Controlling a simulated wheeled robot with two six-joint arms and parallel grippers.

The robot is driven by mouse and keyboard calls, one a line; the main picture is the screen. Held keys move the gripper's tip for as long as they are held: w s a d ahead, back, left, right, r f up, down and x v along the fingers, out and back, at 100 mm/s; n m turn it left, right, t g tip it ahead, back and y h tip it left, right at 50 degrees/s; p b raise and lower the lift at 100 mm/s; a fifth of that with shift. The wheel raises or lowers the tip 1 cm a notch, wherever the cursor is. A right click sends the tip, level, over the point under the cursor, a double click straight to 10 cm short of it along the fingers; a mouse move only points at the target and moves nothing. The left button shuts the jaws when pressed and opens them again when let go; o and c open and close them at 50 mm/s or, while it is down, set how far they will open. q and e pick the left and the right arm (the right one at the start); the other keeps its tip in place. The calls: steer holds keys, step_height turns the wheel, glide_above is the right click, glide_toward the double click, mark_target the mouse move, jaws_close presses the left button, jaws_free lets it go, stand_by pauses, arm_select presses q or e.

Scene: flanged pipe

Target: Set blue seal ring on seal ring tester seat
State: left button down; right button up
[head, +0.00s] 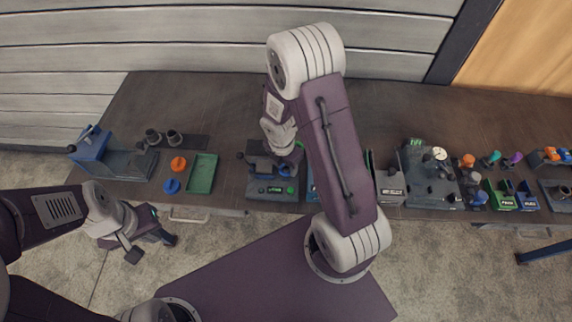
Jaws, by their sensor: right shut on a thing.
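A blue ring-like piece (171,187) lies on the bench, left of the green tray, and is too small to identify as the seal ring. A dark tester-like device (259,188) with a green display stands at the bench's front; I take it for the seal ring tester. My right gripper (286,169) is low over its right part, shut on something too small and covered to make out. The seat is not clearly visible. My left gripper (151,249) is open and empty, in front of the bench's front edge at left.
An orange piece (178,164) lies behind the blue one, beside the green tray (203,174). A blue-grey fixture (92,147) stands at far left. Grey devices, knobs and small bins (500,199) crowd the right side. The bench's back strip (190,100) is clear.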

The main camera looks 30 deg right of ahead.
stand_by(0.3)
steer(key=o, duration=1.4)
steer(key=shift+o, duration=1.2)
steer(key=shift+w+r, duration=0.1)
steer(key=shift+w, duration=0.05)
